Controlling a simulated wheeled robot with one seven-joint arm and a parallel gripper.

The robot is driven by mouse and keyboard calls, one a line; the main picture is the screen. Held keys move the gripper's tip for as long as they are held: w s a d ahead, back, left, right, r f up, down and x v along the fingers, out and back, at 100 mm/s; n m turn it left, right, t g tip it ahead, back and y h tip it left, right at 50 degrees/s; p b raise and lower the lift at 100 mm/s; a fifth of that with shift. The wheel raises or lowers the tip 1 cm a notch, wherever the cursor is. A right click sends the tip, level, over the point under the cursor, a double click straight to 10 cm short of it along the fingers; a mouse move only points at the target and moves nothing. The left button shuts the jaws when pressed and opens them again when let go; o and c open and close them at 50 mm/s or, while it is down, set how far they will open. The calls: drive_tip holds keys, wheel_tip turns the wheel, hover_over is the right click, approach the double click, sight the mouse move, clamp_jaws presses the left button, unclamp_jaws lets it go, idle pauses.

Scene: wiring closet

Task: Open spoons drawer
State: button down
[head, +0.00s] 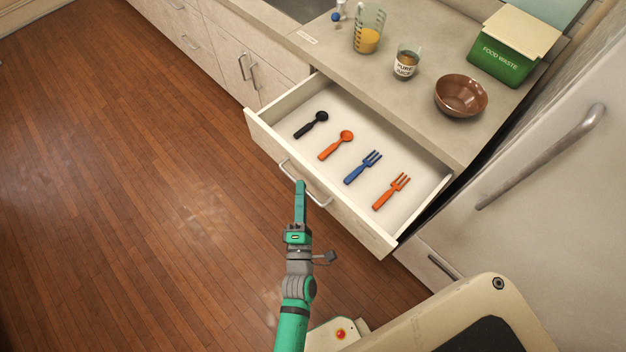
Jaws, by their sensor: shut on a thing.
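The drawer (273,136) stands pulled out from the counter, with its inside in plain view. A black spoon (312,124), an orange spoon (336,145), a blue fork (363,167) and an orange fork (391,191) lie apart in a row on its white floor. The drawer's metal handle (317,197) runs along its front. My gripper (300,187) is at the left part of this handle and is shut on it. The exact contact between the fingers and the bar is small in this view.
On the counter (430,118) stand a measuring cup (369,30), a juice glass (406,63), a brown bowl (461,96) and a green food waste bin (507,48). A white door with a long handle (541,156) is at right. The wooden floor (130,180) at left is clear.

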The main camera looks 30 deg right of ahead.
drive_tip(key=shift+s+a, duration=0.25)
drive_tip(key=shift+a, duration=0.5)
drive_tip(key=c, duration=1.8)
unclamp_jaws()
drive_tip(key=shift+c, duration=0.2)
drive_tip(key=v, duration=1.1)
